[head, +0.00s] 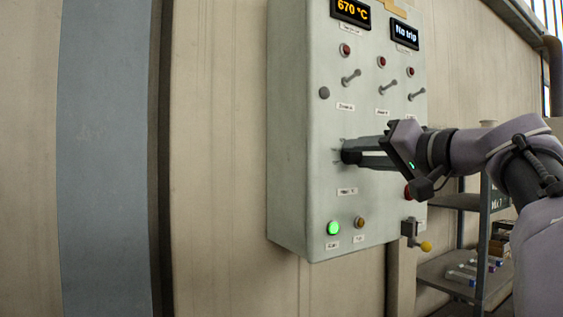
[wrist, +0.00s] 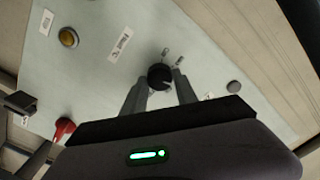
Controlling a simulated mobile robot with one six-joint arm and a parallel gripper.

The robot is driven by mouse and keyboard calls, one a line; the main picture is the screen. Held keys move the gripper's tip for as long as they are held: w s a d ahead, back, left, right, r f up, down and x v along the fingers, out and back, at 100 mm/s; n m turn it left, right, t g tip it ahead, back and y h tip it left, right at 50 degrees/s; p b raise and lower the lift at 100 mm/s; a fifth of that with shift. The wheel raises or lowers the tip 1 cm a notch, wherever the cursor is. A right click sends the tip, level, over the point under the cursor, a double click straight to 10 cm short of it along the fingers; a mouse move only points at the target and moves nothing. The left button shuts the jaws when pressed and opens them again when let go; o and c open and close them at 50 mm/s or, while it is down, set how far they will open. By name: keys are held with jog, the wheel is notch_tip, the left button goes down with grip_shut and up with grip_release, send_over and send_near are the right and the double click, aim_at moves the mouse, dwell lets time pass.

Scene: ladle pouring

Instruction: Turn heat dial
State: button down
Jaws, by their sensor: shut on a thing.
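The heat dial (wrist: 160,76) is a black round knob on the face of the pale grey control panel (head: 300,110). My gripper (head: 346,154) reaches the panel from the right, and its fingers cover the dial in the head view. In the wrist view my gripper (wrist: 162,84) has its two fingers on either side of the dial, shut on it. A display (head: 350,11) at the panel's top reads 670 °C. A second display (head: 405,33) reads "Na trip".
Toggle levers (head: 351,77) and red lamps stand above the dial. A lit green button (head: 333,228) and an amber button (head: 358,222) sit below. A red knob (wrist: 63,129) is close by. A yellow-tipped handle (head: 425,246) juts out at the lower right, before a shelf (head: 450,268).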

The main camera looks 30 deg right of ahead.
jog(key=shift+r+n, duration=0.1)
jog(key=shift+n, duration=0.3)
jog(key=c, duration=0.9)
grip_release()
jog(key=shift+c, duration=0.2)
jog(key=s+d+p, duration=0.1)
jog(key=s, duration=1.6)
jog(key=shift+s+d+p, duration=0.15)
jog(key=shift+p, duration=0.25)
